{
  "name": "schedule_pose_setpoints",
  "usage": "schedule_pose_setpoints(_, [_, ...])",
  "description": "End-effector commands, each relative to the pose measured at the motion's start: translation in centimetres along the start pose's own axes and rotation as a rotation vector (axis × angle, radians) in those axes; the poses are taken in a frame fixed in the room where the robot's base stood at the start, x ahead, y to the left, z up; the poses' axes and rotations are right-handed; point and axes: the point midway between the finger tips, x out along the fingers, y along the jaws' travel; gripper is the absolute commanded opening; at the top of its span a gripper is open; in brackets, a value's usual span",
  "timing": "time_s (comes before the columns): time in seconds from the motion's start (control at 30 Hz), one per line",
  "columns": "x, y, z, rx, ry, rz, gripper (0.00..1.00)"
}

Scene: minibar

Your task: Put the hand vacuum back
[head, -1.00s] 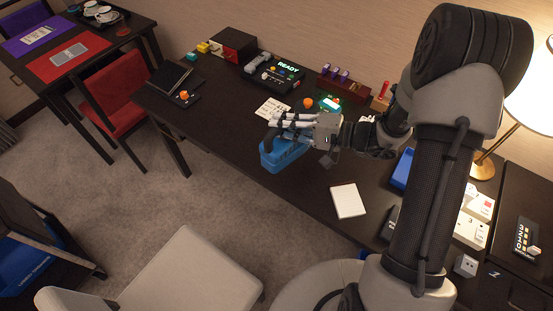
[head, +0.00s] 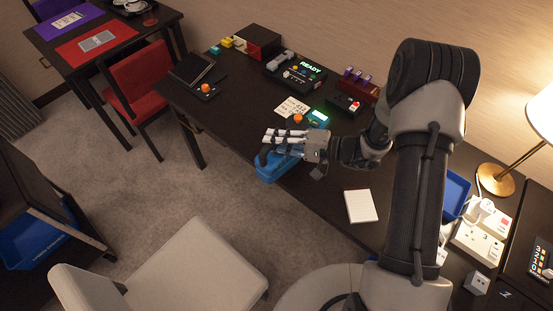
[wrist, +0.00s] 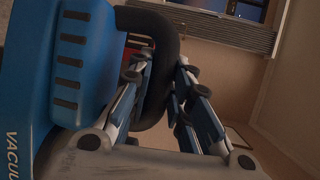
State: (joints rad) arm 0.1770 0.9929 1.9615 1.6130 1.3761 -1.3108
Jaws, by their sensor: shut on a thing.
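The hand vacuum (head: 272,168) is blue with a black handle. In the head view it hangs at the front edge of the dark desk (head: 235,128), partly hidden under my fingers. My gripper (head: 271,142) is shut on its black handle. In the wrist view the blue body (wrist: 75,65) with white lettering fills the left side, and the curved black handle (wrist: 165,60) passes between the fingers of my gripper (wrist: 160,80). I cannot tell the gap between vacuum and desk.
The desk carries a console reading READY (head: 295,72), a paper note (head: 292,107), a notepad (head: 361,206) and a lamp (head: 497,180). A pale chair (head: 195,270) stands in front. A blue bin (head: 40,243) sits in the dark shelf at left. Carpet between is clear.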

Motion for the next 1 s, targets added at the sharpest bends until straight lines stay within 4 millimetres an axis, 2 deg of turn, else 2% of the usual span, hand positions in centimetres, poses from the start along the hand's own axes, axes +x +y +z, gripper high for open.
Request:
schedule_pose_setpoints(0.03, [0.2,1.1,-0.2,-0.002,0.0,-0.004,0.0])
schedule_pose_setpoints(0.13, [0.5,2.5,-0.3,-0.003,0.001,-0.004,0.0])
schedule_pose_setpoints(0.47, [0.8,4.5,-0.4,-0.005,0.001,-0.004,0.0])
schedule_pose_setpoints(0.7, [1.4,7.6,-0.6,-0.004,0.0,-0.004,0.0])
schedule_pose_setpoints(1.0, [1.5,7.8,-0.7,-0.006,0.0,-0.004,0.0])
